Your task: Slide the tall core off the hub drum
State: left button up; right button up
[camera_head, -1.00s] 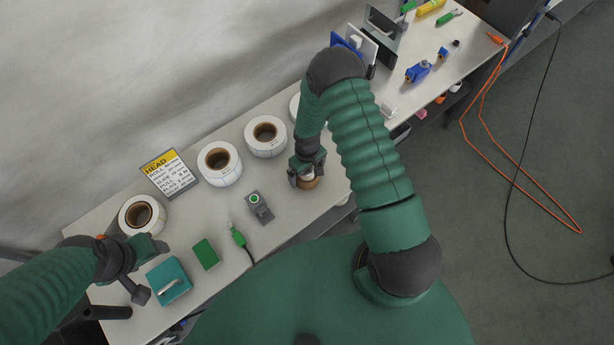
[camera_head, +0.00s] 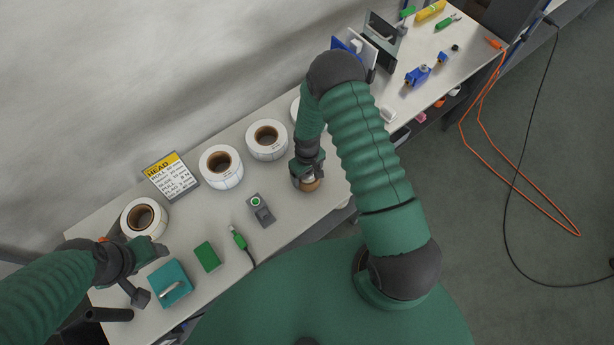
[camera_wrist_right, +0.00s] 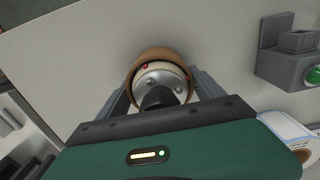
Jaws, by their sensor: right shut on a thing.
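The tall core (camera_wrist_right: 152,57) is a brown cardboard ring. In the right wrist view it stands around the hub drum (camera_wrist_right: 160,77), a pale drum with a metal face and red marks. My right gripper (camera_wrist_right: 160,84) has one finger on each side of the core and is shut on it. In the head view the core (camera_head: 311,185) shows just below my right gripper (camera_head: 307,178), near the table's front edge. My left gripper (camera_head: 148,270) is open and empty at the left end of the table, with its fingers well apart.
Several white label rolls, one of them here (camera_head: 221,166), line the back. A yellow-topped sign (camera_head: 171,176), grey device (camera_head: 261,210), green block (camera_head: 207,257) and teal box (camera_head: 170,284) stand left of the core. An orange cable (camera_head: 484,110) hangs off the right side.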

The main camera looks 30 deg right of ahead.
jog(key=shift+r+p, duration=5.7)
jog(key=shift+r, duration=2.2)
